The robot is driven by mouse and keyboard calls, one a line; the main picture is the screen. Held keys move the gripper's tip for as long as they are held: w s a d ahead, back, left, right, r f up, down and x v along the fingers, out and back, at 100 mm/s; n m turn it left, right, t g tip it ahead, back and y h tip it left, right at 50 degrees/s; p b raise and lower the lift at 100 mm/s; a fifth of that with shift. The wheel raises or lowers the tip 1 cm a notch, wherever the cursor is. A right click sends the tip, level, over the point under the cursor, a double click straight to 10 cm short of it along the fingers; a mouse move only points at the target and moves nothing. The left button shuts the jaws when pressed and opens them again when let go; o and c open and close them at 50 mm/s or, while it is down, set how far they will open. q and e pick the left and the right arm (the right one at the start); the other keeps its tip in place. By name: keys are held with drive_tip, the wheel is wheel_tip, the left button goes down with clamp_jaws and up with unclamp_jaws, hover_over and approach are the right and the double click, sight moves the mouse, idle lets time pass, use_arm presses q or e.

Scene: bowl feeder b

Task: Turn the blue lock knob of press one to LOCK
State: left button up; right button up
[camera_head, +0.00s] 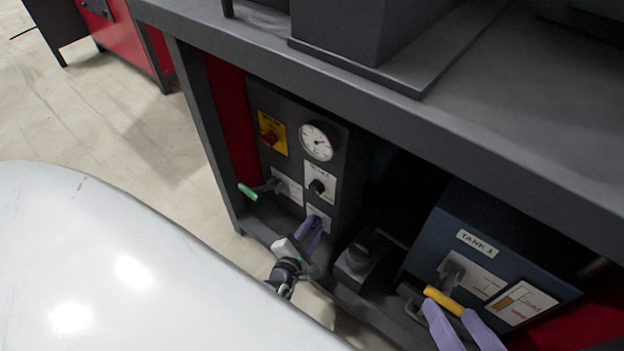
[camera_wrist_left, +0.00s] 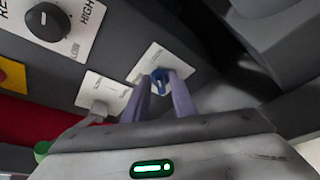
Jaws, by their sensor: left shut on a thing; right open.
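The blue lock knob (camera_wrist_left: 160,76) sits on a small white label plate (camera_wrist_left: 146,66) on the dark press panel. The left wrist view shows it between the two purple fingertips of my left gripper (camera_wrist_left: 161,88), which is shut on it. In the head view my left gripper (camera_head: 315,224) reaches the lowest plate on the panel, and its fingers mostly hide the knob. The plate's lettering is too small to read. My right gripper (camera_head: 450,312) is open at the lower right, its purple fingers close to a yellow handle (camera_head: 444,299).
Above the knob are a black knob (camera_head: 317,187), a round gauge (camera_head: 319,141) and a red switch on a yellow plate (camera_head: 271,134). A green-tipped lever (camera_head: 248,192) sticks out at left. The TANK 1 box (camera_head: 492,262) stands at right. The bench top (camera_head: 400,120) overhangs the panel.

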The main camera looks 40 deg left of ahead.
idle(0.3)
use_arm(q)
drive_tip(key=o, duration=0.7)
drive_tip(key=shift+o, duration=0.2)
drive_tip(key=shift+s, duration=0.1)
